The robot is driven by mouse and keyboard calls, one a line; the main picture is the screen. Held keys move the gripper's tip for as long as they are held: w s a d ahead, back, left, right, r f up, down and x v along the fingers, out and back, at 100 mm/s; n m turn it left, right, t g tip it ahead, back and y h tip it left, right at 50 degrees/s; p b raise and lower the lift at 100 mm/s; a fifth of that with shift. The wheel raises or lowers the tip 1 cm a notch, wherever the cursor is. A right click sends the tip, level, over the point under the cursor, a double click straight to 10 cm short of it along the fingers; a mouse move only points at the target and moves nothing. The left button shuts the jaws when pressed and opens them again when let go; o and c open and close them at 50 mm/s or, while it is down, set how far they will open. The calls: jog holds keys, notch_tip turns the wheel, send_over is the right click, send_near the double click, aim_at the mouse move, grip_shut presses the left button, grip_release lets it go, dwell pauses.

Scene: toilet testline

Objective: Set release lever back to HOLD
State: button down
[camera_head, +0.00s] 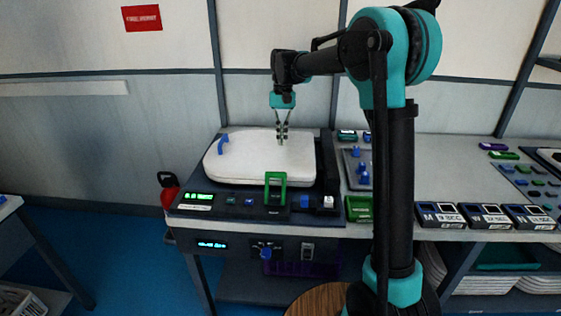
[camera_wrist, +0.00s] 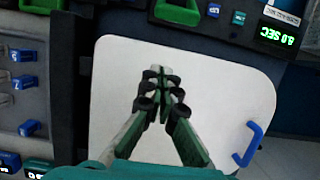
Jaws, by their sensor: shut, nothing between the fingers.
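The test station's front strip (camera_head: 250,204) carries a green upright handle (camera_head: 275,188), a blue block (camera_head: 301,202) and a white block (camera_head: 328,202); the labels are too small to read, so I cannot tell which part is the release lever. A blue knob or lever (camera_head: 266,252) sits on the lower front panel. The green handle also shows at the top of the wrist view (camera_wrist: 178,12). My gripper (camera_head: 282,140) points down over the white lid (camera_head: 240,160), behind the front controls. Its fingers are together and empty (camera_wrist: 160,75), apart from every control.
A blue curved handle (camera_head: 223,144) stands on the lid's left side. A display (camera_wrist: 276,36) reads about 8.0 SEC. To the right are a tray of blue pieces (camera_head: 352,170), a green box (camera_head: 358,208) and several dark labelled boxes (camera_head: 440,214).

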jog(key=x, duration=0.9)
jog(key=shift+d+f, duration=0.1)
jog(key=shift+f, duration=0.1)
jog(key=shift+s, duration=0.45)
jog(key=shift+s+r, duration=0.45)
jog(key=shift+s, duration=0.25)
jog(key=shift+s+r, duration=0.5)
jog(key=shift+s, duration=0.15)
jog(key=shift+s, duration=0.1)
jog(key=shift+s+r+t, duration=0.15)
jog(key=shift+r+t, duration=0.1)
jog(key=shift+t, duration=0.45)
